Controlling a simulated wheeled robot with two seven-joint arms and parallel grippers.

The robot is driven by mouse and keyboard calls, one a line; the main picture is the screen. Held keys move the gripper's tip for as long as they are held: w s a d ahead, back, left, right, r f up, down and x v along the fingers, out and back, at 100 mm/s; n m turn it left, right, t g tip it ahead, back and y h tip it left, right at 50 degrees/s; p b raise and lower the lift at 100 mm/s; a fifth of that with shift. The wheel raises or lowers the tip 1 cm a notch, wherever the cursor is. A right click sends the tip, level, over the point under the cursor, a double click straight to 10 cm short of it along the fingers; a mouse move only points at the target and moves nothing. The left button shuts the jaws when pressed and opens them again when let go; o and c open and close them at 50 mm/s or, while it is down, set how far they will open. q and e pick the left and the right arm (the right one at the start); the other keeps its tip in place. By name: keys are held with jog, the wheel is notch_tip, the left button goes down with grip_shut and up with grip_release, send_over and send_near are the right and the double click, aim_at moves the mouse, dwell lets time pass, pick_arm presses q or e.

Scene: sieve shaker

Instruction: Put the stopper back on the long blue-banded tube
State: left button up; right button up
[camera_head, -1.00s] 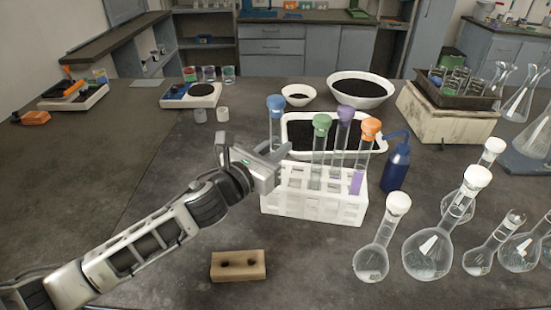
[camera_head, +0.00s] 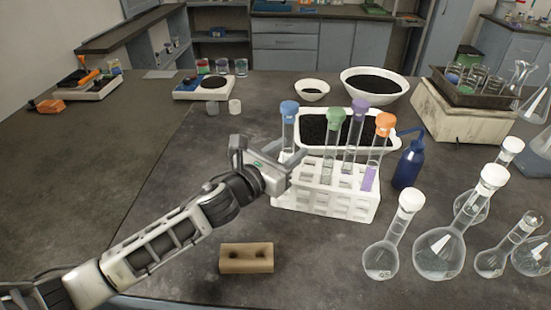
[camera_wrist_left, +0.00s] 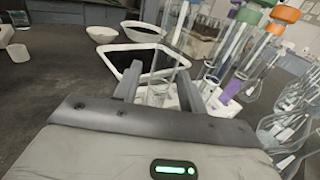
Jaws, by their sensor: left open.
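A white rack (camera_head: 325,203) holds upright tubes with blue, green, purple and orange stoppers. The leftmost tube (camera_head: 288,137) has a blue stopper (camera_head: 289,107) seated on its top; I cannot make out a separate band on it. My left gripper (camera_head: 286,158) is open at the rack's left end, at this tube, below the stopper. In the left wrist view the clear tube (camera_wrist_left: 168,55) rises between the two spread fingers (camera_wrist_left: 158,88); whether they touch it I cannot tell. Its top is cut off there. My right gripper is not in view.
A tan block with two holes (camera_head: 246,258) lies in front of my left arm. A black-filled white tray (camera_head: 397,143) stands behind the rack. A blue wash bottle (camera_head: 408,165) and several stoppered flasks (camera_head: 440,250) stand to the right.

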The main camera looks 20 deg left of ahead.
pick_arm(q)
jog(key=b+v, duration=0.2)
jog(key=v, duration=1)
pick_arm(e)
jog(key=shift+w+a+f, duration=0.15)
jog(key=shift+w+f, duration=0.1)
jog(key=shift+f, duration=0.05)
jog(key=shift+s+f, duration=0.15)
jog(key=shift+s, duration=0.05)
